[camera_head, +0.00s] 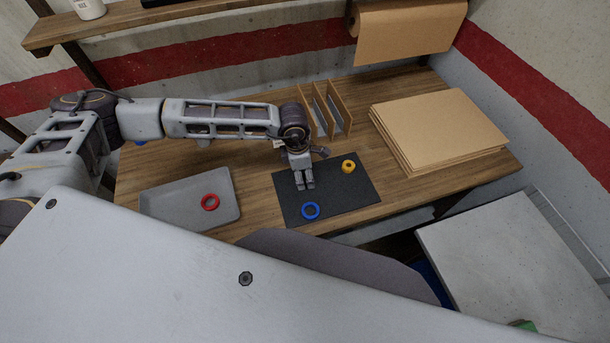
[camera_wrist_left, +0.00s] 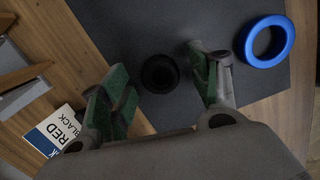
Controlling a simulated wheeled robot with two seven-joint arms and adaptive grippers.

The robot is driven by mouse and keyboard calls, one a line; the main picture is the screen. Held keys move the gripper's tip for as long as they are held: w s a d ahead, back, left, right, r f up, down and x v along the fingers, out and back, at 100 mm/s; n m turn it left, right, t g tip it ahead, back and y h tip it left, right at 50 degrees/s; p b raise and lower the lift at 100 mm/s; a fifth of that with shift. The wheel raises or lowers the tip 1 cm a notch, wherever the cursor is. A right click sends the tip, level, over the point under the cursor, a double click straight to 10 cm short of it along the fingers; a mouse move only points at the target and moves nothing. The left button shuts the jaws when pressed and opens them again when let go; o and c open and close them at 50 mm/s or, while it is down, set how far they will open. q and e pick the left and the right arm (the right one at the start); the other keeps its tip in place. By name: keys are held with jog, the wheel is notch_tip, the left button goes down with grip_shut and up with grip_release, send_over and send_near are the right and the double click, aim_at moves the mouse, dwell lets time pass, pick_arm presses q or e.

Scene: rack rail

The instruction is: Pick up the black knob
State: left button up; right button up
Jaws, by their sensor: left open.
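The black knob (camera_wrist_left: 160,73) shows in the left wrist view as a small dark round piece with a dark hollow centre, on the dark mat (camera_wrist_left: 140,25). My left gripper (camera_wrist_left: 163,88) is open, its green-padded fingers on either side of the knob in that view; no contact shows. In the head view my left gripper (camera_head: 304,187) points down over the dark mat (camera_head: 335,198), and I cannot make out the knob there. A blue ring (camera_head: 310,211) lies near the mat's front edge, and a yellow ring (camera_head: 348,166) lies at its back right. My right gripper is out of view.
A grey tray (camera_head: 170,196) holding a red ring (camera_head: 210,202) is left of the mat. Upright wooden dividers (camera_head: 318,105) stand behind my gripper. A stack of brown boards (camera_head: 440,128) fills the right of the table. A printed card (camera_wrist_left: 55,130) shows beside the left finger.

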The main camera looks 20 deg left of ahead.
aim_at(304, 175)
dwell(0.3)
pick_arm(q)
jog(key=c, duration=1.1)
jog(key=shift+r, duration=0.2)
jog(key=shift+r+b, duration=0.9)
jog(key=shift+r, duration=3.95)
